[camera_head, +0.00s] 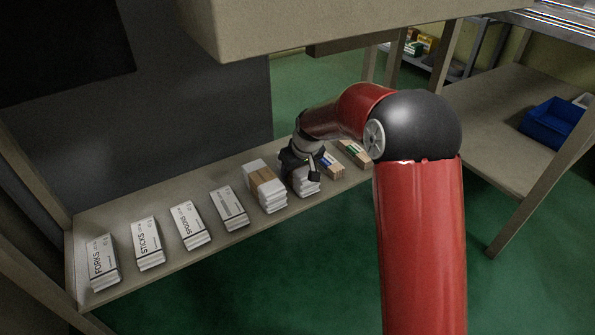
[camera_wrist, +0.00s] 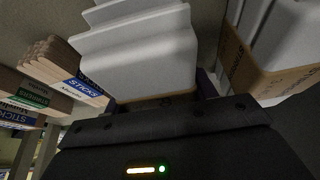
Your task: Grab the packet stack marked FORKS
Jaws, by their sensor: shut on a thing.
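The packet stack marked FORKS (camera_head: 103,264) lies at the far left end of the shelf board in the head view, white with dark print. My gripper (camera_head: 305,172) is far to its right, over a white stack (camera_head: 307,188) near the right part of the row. The wrist view shows my gripper (camera_wrist: 160,102) shut on this white stack (camera_wrist: 140,55), with a brown strip at its near edge. No marking on it is readable. The FORKS stack is not in the wrist view.
White stacks marked STICKS (camera_head: 149,245) and SPOONS (camera_head: 189,226), and another white stack (camera_head: 229,208), stand along the shelf (camera_head: 190,258). A brown-banded white stack (camera_head: 265,187) is just left of my gripper. Wooden bundles (camera_head: 353,152) with coloured labels are to its right.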

